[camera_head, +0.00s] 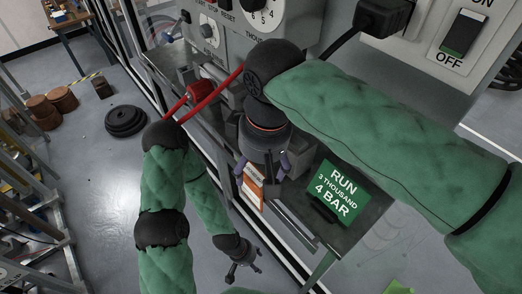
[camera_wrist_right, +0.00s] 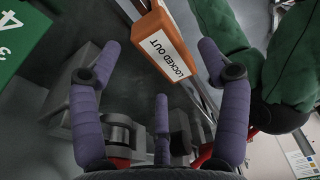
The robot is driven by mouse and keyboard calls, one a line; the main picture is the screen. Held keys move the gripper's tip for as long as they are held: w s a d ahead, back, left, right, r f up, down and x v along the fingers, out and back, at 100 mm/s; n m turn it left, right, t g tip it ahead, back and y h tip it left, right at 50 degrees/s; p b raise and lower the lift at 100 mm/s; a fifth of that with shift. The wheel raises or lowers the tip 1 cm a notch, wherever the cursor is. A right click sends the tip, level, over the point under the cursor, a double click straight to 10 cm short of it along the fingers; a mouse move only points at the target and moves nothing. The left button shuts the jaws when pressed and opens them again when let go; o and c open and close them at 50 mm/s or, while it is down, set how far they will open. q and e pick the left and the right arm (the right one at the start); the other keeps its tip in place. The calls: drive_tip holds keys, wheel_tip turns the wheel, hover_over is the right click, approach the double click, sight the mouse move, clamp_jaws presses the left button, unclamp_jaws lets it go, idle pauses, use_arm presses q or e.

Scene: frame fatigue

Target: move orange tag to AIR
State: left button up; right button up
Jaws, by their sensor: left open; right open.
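In the right wrist view, the tag lies between and beyond the fingertips (camera_wrist_right: 160,62). I cannot tell whether any finger touches it. My left gripper (camera_head: 243,262) is open and empty, low over the floor.
A green sign (camera_head: 339,193) reading "RUN 3 THOUSAND 4 BAR" stands right of the tag. A control panel (camera_head: 225,40) with a dial is behind. An ON/OFF switch (camera_head: 463,33) is at upper right.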

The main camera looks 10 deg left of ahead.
drive_tip(key=shift+s+a+f, duration=0.1)
drive_tip(key=shift+s+f, duration=0.1)
drive_tip(key=shift+f, duration=0.7)
drive_tip(key=shift+w+f, duration=0.25)
drive_tip(key=shift+f, duration=0.2)
drive_tip(key=shift+s, duration=0.1)
drive_tip(key=c, duration=1.4)
drive_tip(key=shift+r, duration=0.2)
